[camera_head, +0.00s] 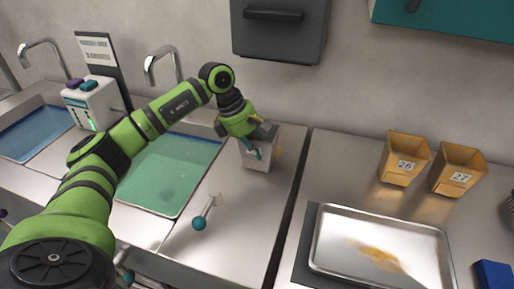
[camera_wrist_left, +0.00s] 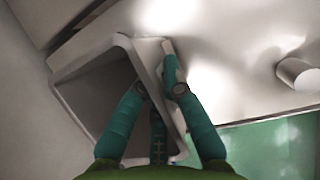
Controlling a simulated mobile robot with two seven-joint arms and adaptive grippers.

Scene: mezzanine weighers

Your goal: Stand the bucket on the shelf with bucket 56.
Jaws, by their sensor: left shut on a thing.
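My left gripper (camera_head: 256,148) is shut on the wall of a pale grey, square-mouthed bucket (camera_head: 258,161), at the back of the steel counter right of the green sink. In the left wrist view, the bucket (camera_wrist_left: 145,62) shows its open mouth, and the teal fingers of my left gripper (camera_wrist_left: 157,85) straddle its rim. Whether its base touches the counter is hard to tell. No number is readable on it. Neither a shelf nor a bucket marked 56 shows. My right gripper is not in view.
Orange buckets marked 26 (camera_head: 404,160) and apparently 27 (camera_head: 458,171) stand on the right counter. Before them is a metal tray (camera_head: 330,225) with an orange-brown spill. A green-filled sink (camera_head: 160,180) and a teal-knobbed lever (camera_head: 200,222) lie left. A dark box (camera_head: 280,35) hangs above.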

